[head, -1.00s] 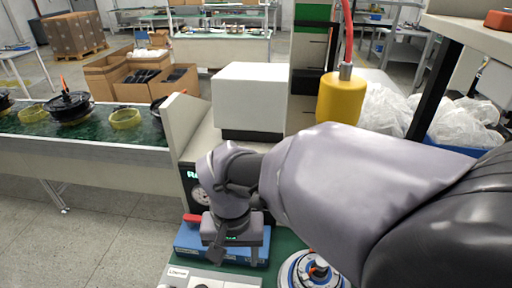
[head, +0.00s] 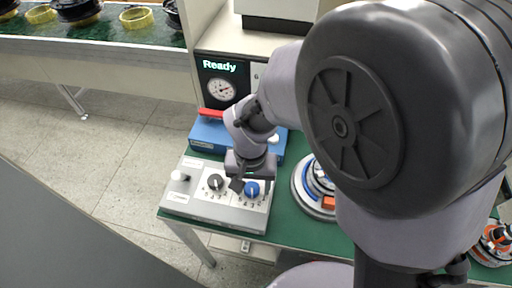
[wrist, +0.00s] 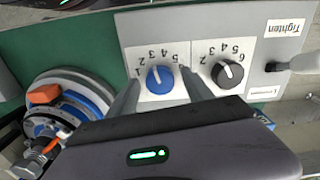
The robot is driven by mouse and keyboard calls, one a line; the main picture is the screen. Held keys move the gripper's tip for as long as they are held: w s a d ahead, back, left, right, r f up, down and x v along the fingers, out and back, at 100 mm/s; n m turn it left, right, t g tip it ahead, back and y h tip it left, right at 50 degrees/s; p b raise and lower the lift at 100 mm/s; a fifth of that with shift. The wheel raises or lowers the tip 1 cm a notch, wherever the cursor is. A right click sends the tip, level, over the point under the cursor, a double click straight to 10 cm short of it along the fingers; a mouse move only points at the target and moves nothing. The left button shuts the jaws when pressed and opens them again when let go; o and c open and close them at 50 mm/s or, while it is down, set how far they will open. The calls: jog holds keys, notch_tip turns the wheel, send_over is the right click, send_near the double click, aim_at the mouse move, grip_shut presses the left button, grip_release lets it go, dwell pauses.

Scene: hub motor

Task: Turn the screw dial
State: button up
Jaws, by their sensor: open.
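A grey control box (head: 212,212) on the green table carries two dials on white numbered plates. The blue dial (head: 252,188) is at the right; the black dial (head: 216,182) is left of it. The wrist view shows the blue dial (wrist: 160,79) pointing near its 1 and the black dial (wrist: 228,73) beside it. My gripper (wrist: 160,74) is open, with one finger on each side of the blue dial. A gap shows between the fingers and the dial in that view. In the head view my gripper (head: 252,184) hangs over the right end of the box.
A light-coloured switch (head: 180,176) stands at the box's left end. A blue block with a red lever (head: 211,114) lies behind the box. A round motor part (head: 316,186) sits to the right. A machine showing "Ready" (head: 219,65) stands at the back.

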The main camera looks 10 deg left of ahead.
grip_shut()
